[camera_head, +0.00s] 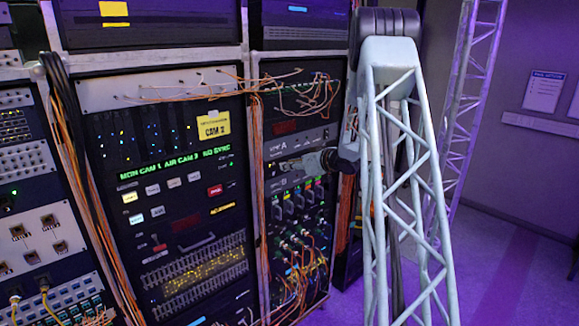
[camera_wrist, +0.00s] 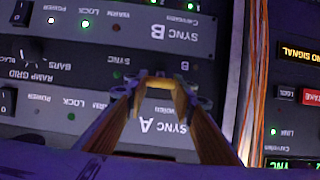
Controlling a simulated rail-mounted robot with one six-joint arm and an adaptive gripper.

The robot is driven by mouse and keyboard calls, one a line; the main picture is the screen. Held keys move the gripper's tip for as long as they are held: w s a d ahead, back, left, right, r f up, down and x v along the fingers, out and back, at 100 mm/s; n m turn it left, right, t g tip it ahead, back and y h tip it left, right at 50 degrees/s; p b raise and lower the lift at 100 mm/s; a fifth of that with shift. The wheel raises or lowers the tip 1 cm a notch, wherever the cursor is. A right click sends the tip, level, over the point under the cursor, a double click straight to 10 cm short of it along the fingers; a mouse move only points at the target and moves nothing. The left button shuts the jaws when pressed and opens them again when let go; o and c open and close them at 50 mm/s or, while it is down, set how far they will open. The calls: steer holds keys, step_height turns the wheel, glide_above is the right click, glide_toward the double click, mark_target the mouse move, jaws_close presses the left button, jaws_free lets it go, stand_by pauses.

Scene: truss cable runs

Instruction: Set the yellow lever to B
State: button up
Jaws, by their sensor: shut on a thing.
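In the wrist view, my gripper (camera_wrist: 158,95) reaches into the panel with its two fingers drawn together around a small yellow piece, which I take to be the yellow lever (camera_wrist: 158,82). The lever's base is hidden by the fingers. The panel appears upside down here: the SYNC A label (camera_wrist: 160,125) is just below the fingertips and the SYNC B label (camera_wrist: 171,31) is above them, farther off. In the head view, my gripper (camera_head: 307,163) is at the right rack, between the A and B rows. The lever cannot be made out there.
Orange cables (camera_head: 261,185) hang between the racks; they also run close to the fingers on the right in the wrist view (camera_wrist: 258,75). Plugs and cables (camera_head: 300,245) crowd the panel below my gripper. Open floor (camera_head: 510,270) lies at right.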

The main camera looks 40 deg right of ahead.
steer(key=shift+s+f+t+b, duration=0.1)
steer(key=shift+f+t+b, duration=0.35)
steer(key=shift+b, duration=1.35)
steer(key=t+b, duration=0.1)
steer(key=b, duration=0.4)
steer(key=f+t+b, duration=0.1)
steer(key=t+b, duration=0.1)
steer(key=b, duration=0.3)
steer(key=shift+s+f, duration=0.2)
steer(key=shift+f, duration=0.05)
steer(key=t+b, duration=0.1)
steer(key=b, duration=0.3)
steer(key=f+t+b, duration=0.1)
steer(key=t+b, duration=0.1)
steer(key=b, duration=0.3)
steer(key=shift+f+t, duration=0.25)
steer(key=shift+w+t+b, duration=0.1)
steer(key=shift+t+b, duration=0.2)
steer(key=shift+b, duration=0.6)
steer(key=o, duration=0.8)
steer(key=shift+o, duration=0.4)
steer(key=v, duration=1.2)
